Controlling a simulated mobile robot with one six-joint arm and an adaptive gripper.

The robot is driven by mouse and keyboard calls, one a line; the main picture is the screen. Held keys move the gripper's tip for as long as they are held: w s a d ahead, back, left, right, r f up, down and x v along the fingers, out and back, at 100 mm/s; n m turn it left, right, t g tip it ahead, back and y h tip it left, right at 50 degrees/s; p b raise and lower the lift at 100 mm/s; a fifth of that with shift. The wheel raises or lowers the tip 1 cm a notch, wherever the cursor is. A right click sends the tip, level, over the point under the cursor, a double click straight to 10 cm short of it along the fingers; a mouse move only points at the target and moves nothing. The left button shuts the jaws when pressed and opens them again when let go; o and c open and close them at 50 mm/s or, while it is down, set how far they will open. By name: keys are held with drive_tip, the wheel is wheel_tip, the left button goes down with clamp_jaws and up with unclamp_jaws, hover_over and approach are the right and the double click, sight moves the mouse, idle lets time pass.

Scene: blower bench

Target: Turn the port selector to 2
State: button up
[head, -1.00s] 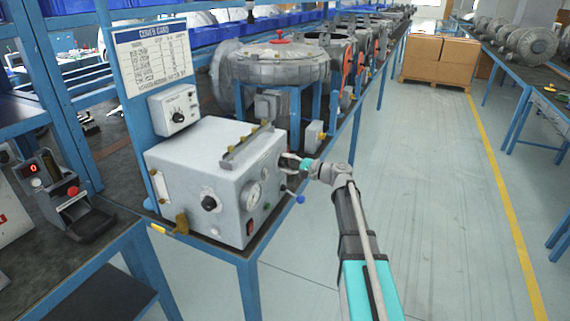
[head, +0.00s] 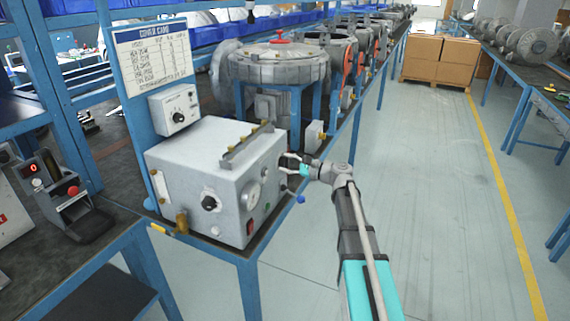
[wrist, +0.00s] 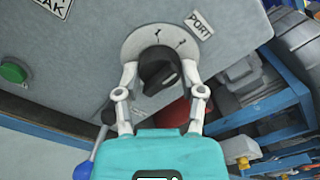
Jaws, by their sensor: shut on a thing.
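The port selector is a black knob (wrist: 160,68) on a pale round dial with small dark marks, under a tilted label reading PORT (wrist: 200,25). It sits on the panel of the grey-white test box (head: 205,160). My gripper (wrist: 160,75) has one finger on each side of the knob and is shut on it. I cannot tell which mark the knob points to. In the head view my gripper (head: 284,163) is at the right side of the box, and the knob is too small to make out there.
A blue-tipped lever (head: 299,198) sticks out below my gripper. A gauge (head: 252,196) and a red switch (head: 250,226) are on the box's panel. In the wrist view a green button (wrist: 14,72) is at left. Open floor lies right of the bench.

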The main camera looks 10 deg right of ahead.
drive_tip(key=shift+d, duration=0.1)
drive_tip(key=o, duration=1.1)
drive_tip(key=shift+o, duration=0.2)
drive_tip(key=v, duration=1.2)
